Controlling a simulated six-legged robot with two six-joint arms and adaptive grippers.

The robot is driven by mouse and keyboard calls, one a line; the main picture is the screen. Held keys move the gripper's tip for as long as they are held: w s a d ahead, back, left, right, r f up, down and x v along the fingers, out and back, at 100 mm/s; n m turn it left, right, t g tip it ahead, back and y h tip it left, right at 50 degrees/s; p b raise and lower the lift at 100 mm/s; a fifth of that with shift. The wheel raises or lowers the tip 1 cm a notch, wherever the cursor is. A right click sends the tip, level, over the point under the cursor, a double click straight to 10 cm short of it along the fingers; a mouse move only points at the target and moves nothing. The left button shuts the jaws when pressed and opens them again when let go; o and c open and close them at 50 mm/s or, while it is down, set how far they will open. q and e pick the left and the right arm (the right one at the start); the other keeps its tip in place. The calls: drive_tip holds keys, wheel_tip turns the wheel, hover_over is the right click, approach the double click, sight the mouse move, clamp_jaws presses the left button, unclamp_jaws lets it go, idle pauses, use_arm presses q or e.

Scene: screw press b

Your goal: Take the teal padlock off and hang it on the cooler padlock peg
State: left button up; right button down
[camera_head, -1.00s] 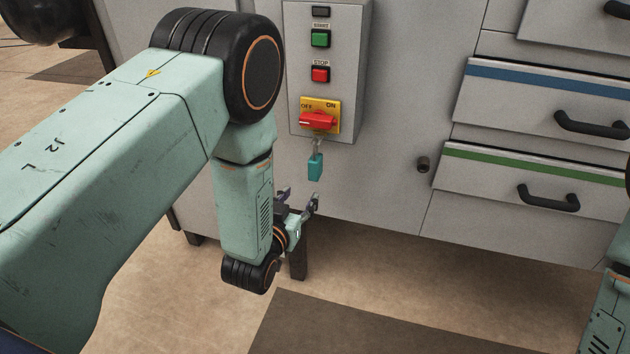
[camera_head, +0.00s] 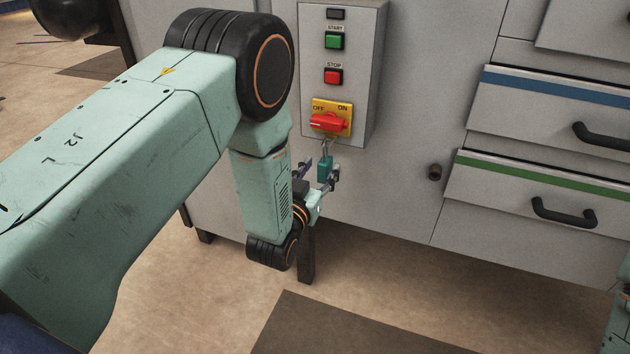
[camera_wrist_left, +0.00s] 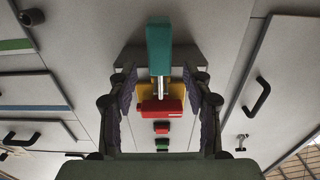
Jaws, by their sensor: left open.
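The teal padlock (camera_head: 325,170) hangs by its silver shackle below the red rotary switch (camera_head: 328,122) on its yellow plate. My left gripper (camera_head: 320,174) is open, its fingers close to either side of the padlock in the head view. In the left wrist view, which looks inverted, the padlock (camera_wrist_left: 160,45) shows at the top, between and beyond the open fingers (camera_wrist_left: 162,78). I cannot tell whether a finger touches it. A small metal peg or hook (camera_wrist_left: 241,141) shows at the right in that view; I cannot tell whether it is the cooler peg. My right gripper is out of view.
The grey control box (camera_head: 365,75) carries the green start button (camera_head: 334,41) and red stop button (camera_head: 333,76). A dark round knob (camera_head: 434,172) sticks out of the panel at right. Drawers with black handles (camera_head: 563,211) are further right. A dark mat (camera_head: 345,330) lies on the floor.

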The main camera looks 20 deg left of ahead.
sight(322, 167)
use_arm(q)
drive_tip(key=w, duration=0.3)
drive_tip(key=shift+w+f+b, duration=0.2)
drive_tip(key=shift+w+b, duration=0.1)
drive_tip(key=shift+b, duration=0.05)
drive_tip(key=shift+w+d+r, duration=0.1)
drive_tip(key=shift+w+r, duration=0.05)
drive_tip(key=shift+w, duration=0.2)
clamp_jaws()
idle(0.4)
